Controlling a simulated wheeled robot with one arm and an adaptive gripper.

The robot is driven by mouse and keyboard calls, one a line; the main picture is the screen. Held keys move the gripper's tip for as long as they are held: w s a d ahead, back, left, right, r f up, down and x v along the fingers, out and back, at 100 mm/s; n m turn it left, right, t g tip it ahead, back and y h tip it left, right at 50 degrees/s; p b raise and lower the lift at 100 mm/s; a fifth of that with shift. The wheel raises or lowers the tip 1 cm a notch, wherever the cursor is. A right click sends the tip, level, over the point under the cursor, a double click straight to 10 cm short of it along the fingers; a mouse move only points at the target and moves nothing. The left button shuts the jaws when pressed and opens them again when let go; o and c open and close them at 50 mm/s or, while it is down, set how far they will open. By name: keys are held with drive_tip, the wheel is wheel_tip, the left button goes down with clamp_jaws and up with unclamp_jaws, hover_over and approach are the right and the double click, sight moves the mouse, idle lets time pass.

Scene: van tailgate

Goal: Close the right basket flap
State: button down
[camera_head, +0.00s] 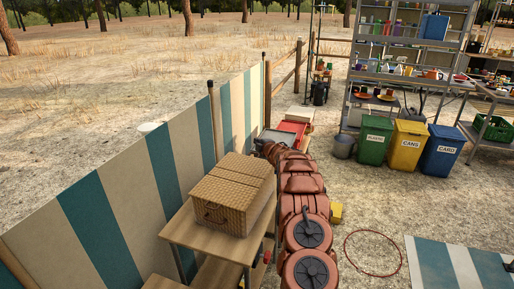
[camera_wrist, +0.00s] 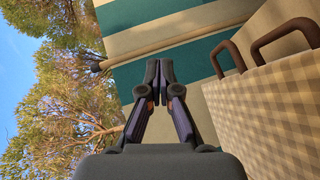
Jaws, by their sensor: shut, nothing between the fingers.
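A wicker basket (camera_head: 228,205) stands on a wooden table in the head view. Its top looks flat, with a seam across it. I cannot tell from here whether the right flap lies fully down. In the wrist view, a pale checkered woven surface (camera_wrist: 275,112), which looks like the basket, fills the right side. Two brown handles (camera_wrist: 272,36) rise at its upper edge. My gripper (camera_wrist: 159,66) is shut and empty, left of this surface and apart from it.
A striped windbreak (camera_head: 90,225) runs along the left of the wooden table (camera_head: 205,243), with posts. Green (camera_head: 375,140), yellow (camera_head: 407,145) and blue (camera_head: 441,150) bins stand before loaded shelves at the right.

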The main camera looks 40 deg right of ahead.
drive_tip(key=s+d+r+b, duration=0.1)
drive_tip(key=s+r, duration=0.4)
drive_tip(key=r, duration=0.1)
drive_tip(key=shift+s+d, duration=0.15)
drive_tip(key=shift+s, duration=0.25)
drive_tip(key=s+a+r+m+g+h, duration=0.25)
drive_tip(key=a+r+m+g, duration=0.2)
drive_tip(key=a+r, duration=0.4)
drive_tip(key=s+a+f+m+g+y, duration=0.1)
drive_tip(key=s+a+m+g, duration=0.15)
drive_tip(key=s+a, duration=0.5)
drive_tip(key=s+a+m+g, duration=0.1)
drive_tip(key=s+a+m, duration=0.25)
drive_tip(key=a, duration=0.65)
drive_tip(key=s+a+f+g+y, duration=0.2)
drive_tip(key=s+a+g, duration=0.1)
drive_tip(key=s+a, duration=0.7)
drive_tip(key=s+a+f+m+g+y, duration=0.1)
drive_tip(key=s+a+f+g+y, duration=0.1)
drive_tip(key=s+a, duration=0.8)
drive_tip(key=s+a+f+g+y, duration=0.2)
drive_tip(key=s+a, duration=0.8)
drive_tip(key=s, duration=1)
drive_tip(key=shift+s+f+g, duration=0.35)
drive_tip(key=shift+s+g, duration=0.05)
drive_tip(key=shift+g, duration=0.5)
drive_tip(key=shift+m, duration=0.25)
